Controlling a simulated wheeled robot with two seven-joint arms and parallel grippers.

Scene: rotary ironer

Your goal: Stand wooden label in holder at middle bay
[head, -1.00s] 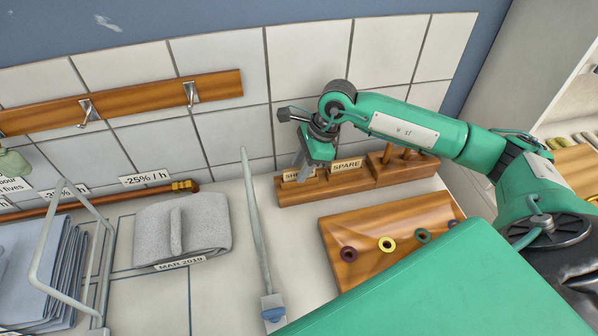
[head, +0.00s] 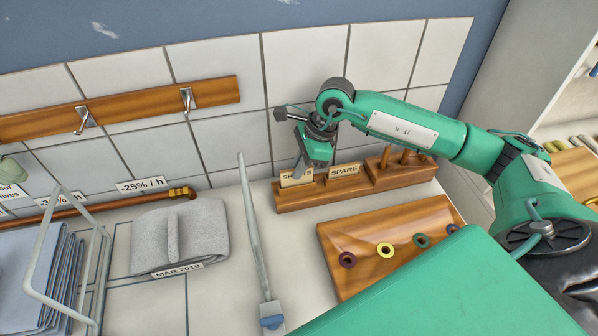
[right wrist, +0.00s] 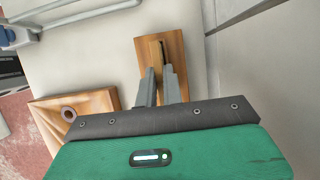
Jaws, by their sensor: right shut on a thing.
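A small wooden label with dark lettering (head: 291,181), partly covered by a finger, is upright at the left end of the long wooden holder (head: 312,196). My right gripper (head: 301,168) is shut on this label from above. I cannot tell whether its lower edge is in the slot or just above it. A second label, reading SPARE (head: 343,170), stands farther right along the holder. The right wrist view shows the two fingers (right wrist: 160,78) close together over the holder (right wrist: 177,48) and its dark slot. My left gripper is not in view.
Wooden pegs (head: 403,157) stand at the holder's right end. A wooden board with coloured rings (head: 350,238) lies in front. A slanted grey bar (head: 252,225), folded grey cloth (head: 180,235) and wire rack (head: 37,270) are to the left. The tiled wall is close behind.

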